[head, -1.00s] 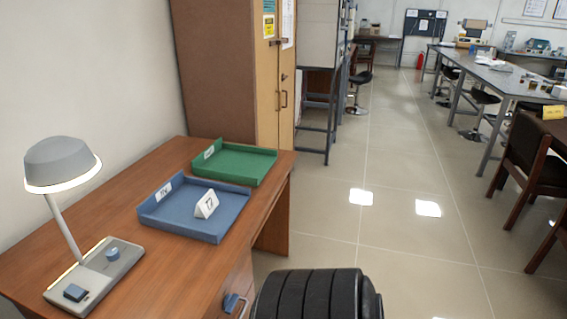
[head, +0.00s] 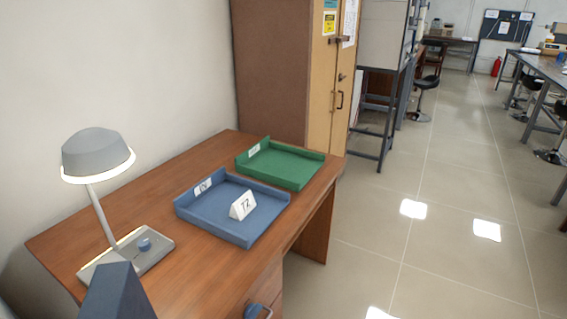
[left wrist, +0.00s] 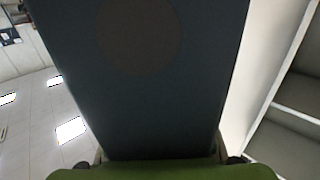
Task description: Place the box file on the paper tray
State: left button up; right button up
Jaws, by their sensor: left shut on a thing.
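The dark blue box file (head: 115,295) shows its upper end at the bottom left of the head view. In the left wrist view its broad dark face (left wrist: 165,105), with a round mark, fills the middle. My left gripper (left wrist: 165,157) is shut on it; the fingers are mostly hidden. A blue paper tray (head: 210,226) and a green paper tray (head: 290,176) lie on the wooden desk, apart from the box file. A white tent card marked T2 (head: 243,205) stands in the blue tray. The green tray looks empty. My right gripper is not in view.
A lamp (head: 97,155) stands at the left of the desk (head: 185,265), close to the box file. A cabinet (head: 275,75) rises behind the desk. A drawer with a blue handle (head: 258,311) is at the desk front. Floor (head: 450,220) to the right is clear.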

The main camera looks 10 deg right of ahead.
aim_at(282, 165)
jog(key=i+l, duration=0.55)
jog(key=l, duration=0.2)
jog(key=i+l+z, duration=0.15)
jog(key=i+l, duration=0.4)
jog(key=l, duration=0.15)
